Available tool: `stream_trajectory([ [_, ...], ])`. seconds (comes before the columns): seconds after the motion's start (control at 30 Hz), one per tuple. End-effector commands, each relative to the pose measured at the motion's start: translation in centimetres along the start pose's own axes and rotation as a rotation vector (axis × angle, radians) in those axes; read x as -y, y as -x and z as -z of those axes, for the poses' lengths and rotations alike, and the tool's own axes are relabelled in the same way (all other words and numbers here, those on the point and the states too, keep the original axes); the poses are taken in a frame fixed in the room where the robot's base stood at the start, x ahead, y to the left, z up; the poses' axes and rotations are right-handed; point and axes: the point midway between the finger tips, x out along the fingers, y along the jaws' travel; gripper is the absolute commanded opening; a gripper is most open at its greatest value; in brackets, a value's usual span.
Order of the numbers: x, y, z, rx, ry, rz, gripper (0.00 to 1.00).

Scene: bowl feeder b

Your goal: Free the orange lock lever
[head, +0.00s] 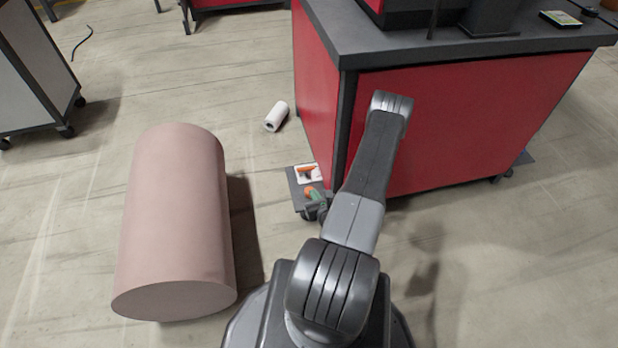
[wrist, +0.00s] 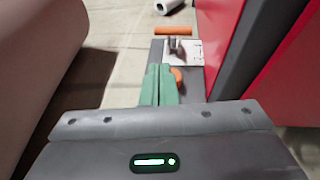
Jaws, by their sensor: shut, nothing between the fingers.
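My gripper (wrist: 160,70) has green fingers held together with nothing between them. In the head view the gripper (head: 317,196) is low beside the red cabinet, over a small dark bracket. An orange lever (wrist: 173,31) lies crosswise at the far end of this bracket (wrist: 190,52), beyond the fingertips and apart from them. It also shows in the head view (head: 307,171) on a pale plate. A second, rounded orange part (wrist: 177,73) is just right of the fingertips; I cannot tell whether they touch it, and its lower part is hidden.
The red cabinet (head: 470,120) stands close on the right. A large pinkish cylinder (head: 170,220) lies on the floor to the left. A small white roll (head: 276,116) lies beyond the bracket. The floor between cylinder and bracket is clear.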

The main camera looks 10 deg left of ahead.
Motion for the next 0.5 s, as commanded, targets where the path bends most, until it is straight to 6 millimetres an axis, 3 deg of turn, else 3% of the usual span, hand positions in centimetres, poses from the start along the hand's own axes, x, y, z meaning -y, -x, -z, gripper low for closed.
stream_trajectory([
  [0.1,0.7,-0.2,2.2,-0.016,-0.032,0.060,0.00],
  [0.2,1.1,-0.2,3.1,-0.022,-0.047,0.091,0.00],
  [0.5,1.3,-0.3,3.6,-0.026,-0.054,0.109,0.00],
])
